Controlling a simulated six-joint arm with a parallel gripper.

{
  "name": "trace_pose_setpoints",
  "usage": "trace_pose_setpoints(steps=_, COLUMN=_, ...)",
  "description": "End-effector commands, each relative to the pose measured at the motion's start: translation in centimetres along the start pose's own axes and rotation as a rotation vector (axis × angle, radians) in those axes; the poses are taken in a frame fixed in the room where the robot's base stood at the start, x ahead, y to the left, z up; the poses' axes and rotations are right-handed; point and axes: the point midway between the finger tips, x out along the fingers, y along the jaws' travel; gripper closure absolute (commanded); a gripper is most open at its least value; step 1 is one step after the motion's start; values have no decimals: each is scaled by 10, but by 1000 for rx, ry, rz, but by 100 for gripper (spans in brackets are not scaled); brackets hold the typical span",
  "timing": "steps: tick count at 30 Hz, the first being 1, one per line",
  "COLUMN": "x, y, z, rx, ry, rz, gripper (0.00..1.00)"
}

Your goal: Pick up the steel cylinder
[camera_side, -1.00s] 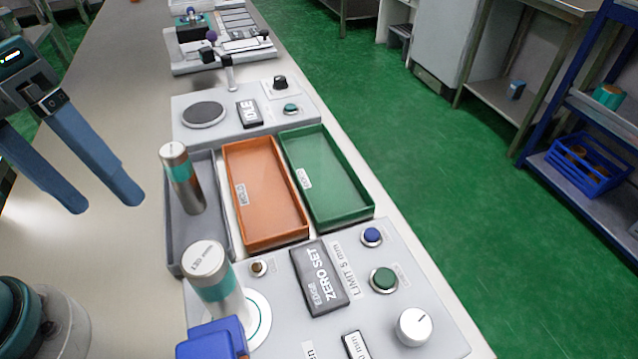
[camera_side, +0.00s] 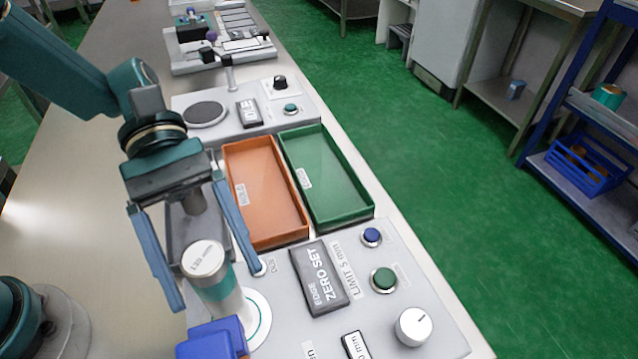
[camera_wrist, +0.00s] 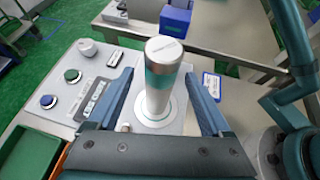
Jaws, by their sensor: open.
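A steel cylinder (camera_side: 219,286) with a teal band stands upright on a round white plate of the near control unit. It also shows in the wrist view (camera_wrist: 158,100), between my two blue fingers. My gripper (camera_side: 215,289) is open, with one finger on each side of this cylinder. In the wrist view (camera_wrist: 160,76) a gap shows on both sides of it. A second steel cylinder (camera_side: 194,203) is in the grey tray (camera_side: 178,232), mostly hidden behind my gripper.
An orange tray (camera_side: 263,240) and a green tray (camera_side: 343,219) lie right of the grey tray. The near unit (camera_side: 420,285) carries buttons, a knob and a ZERO SET display. A blue block (camera_side: 213,345) stands close in front of the cylinder. Another unit (camera_side: 270,118) sits behind the trays.

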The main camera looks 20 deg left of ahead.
Motion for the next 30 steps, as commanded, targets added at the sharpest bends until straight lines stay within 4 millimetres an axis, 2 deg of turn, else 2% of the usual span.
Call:
trace_pose_setpoints(steps=4, x=9, y=0, z=-9, rx=0, ry=-1, rz=-2, gripper=17)
trace_pose_setpoints(steps=15, x=50, y=-1, z=-10, rx=2, ry=1, rz=-5, gripper=17)
trace_pose_setpoints(steps=26, x=57, y=-1, z=-10, rx=2, ry=4, rz=-1, gripper=17)
trace_pose_setpoints(steps=27, x=56, y=0, z=-10, rx=2, ry=4, rz=-1, gripper=21)
trace_pose_setpoints(steps=29, x=56, y=0, z=-10, rx=2, ry=4, rz=-1, gripper=44)
trace_pose_setpoints(steps=30, x=56, y=0, z=-10, rx=2, ry=3, rz=-1, gripper=59)
